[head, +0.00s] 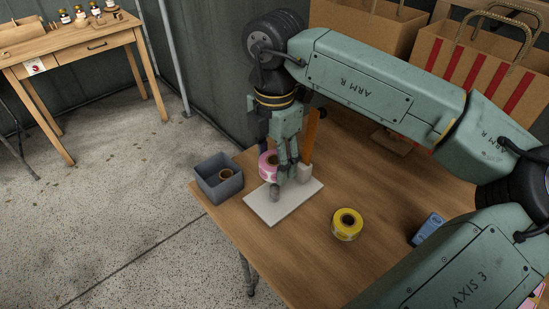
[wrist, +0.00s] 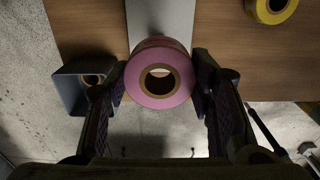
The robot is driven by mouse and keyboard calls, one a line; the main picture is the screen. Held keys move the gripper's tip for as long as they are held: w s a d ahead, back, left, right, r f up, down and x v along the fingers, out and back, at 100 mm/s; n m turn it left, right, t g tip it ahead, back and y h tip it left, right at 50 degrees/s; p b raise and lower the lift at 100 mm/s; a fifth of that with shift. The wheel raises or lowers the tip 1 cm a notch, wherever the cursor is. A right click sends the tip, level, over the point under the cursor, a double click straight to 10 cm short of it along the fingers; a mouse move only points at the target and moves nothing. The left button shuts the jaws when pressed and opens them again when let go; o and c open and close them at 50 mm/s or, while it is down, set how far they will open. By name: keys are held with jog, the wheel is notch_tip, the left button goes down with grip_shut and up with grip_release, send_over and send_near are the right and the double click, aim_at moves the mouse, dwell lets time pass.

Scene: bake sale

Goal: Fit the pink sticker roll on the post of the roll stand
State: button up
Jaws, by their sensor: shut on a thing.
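The pink sticker roll (head: 268,166) is held between the fingers of my gripper (head: 284,172), over the left part of the pale base plate of the roll stand (head: 270,209). In the wrist view the roll (wrist: 160,98) sits between both fingers, with its brown core and open hole facing the camera. The pale plate (wrist: 160,15) lies beyond it. An orange-brown upright (head: 310,132) and a pale block (head: 304,173) show just right of my gripper. I cannot tell whether either is the stand's post. The roll's height above the plate is unclear.
A grey bin (head: 209,190) with a brown ring (head: 227,174) in it stands at the table's left edge. A yellow roll (head: 347,225) lies right of the plate, and a blue box (head: 427,229) farther right. Paper bags (head: 478,62) stand behind. The front tabletop (head: 290,253) is clear.

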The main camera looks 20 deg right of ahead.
aim_at(275, 185)
jog(key=shift+f+b, duration=1.2)
jog(key=shift+f, duration=0.45)
jog(key=shift+b, duration=0.85)
dwell(0.5)
jog(key=shift+f+b, duration=3)
jog(key=shift+b, duration=0.05)
jog(key=o, duration=1.2)
jog(key=shift+o, duration=0.2)
